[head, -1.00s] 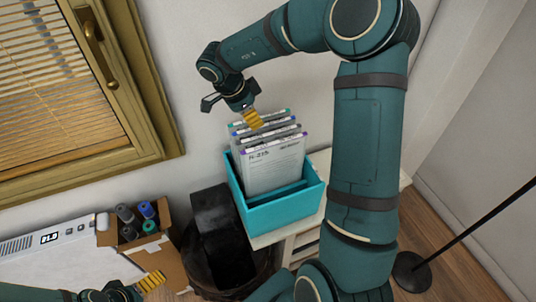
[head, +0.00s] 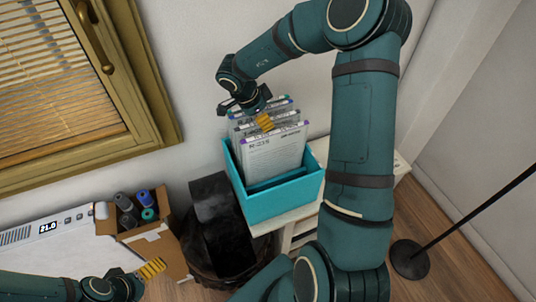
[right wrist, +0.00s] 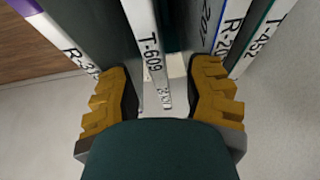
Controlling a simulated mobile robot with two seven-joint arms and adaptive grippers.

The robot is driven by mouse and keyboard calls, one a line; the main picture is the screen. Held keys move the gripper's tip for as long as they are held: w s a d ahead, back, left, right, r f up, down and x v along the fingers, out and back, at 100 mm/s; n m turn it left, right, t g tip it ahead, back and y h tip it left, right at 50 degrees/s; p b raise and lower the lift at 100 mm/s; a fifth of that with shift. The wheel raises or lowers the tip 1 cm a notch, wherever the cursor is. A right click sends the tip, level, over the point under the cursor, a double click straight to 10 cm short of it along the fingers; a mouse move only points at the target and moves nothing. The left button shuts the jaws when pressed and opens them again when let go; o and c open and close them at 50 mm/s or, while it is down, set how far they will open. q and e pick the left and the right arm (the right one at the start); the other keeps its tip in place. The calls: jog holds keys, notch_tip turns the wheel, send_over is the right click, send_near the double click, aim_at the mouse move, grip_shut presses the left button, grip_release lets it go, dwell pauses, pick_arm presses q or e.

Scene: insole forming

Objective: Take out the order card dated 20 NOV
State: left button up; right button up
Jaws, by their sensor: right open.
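A teal box (head: 278,203) holds several upright cards with coloured corners. The front card (head: 273,155) has a purple corner and reads like R-235. My right gripper (head: 262,120) is over the cards behind it. In the right wrist view my open right gripper (right wrist: 165,95) has its yellow fingers on either side of the card labelled T-609 (right wrist: 148,40), with gaps visible. The T-609 card's small lower writing is unreadable. My left gripper (head: 152,268) is at lower left, its opening unclear.
The box stands on a white stand (head: 300,222) against the wall. A black bin (head: 222,225) is left of it. A cardboard box (head: 160,250) with dark rolls and a white device (head: 50,228) are further left. A window (head: 70,100) is upper left.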

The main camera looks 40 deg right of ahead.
jog(key=x, duration=0.5)
jog(key=shift+s+d+f, duration=0.1)
jog(key=shift+s+d, duration=0.1)
jog(key=shift+d, duration=0.1)
jog(key=shift+a, duration=0.1)
jog(key=shift+f+p, duration=0.15)
jog(key=shift+p, duration=0.3)
dwell(0.4)
grip_shut()
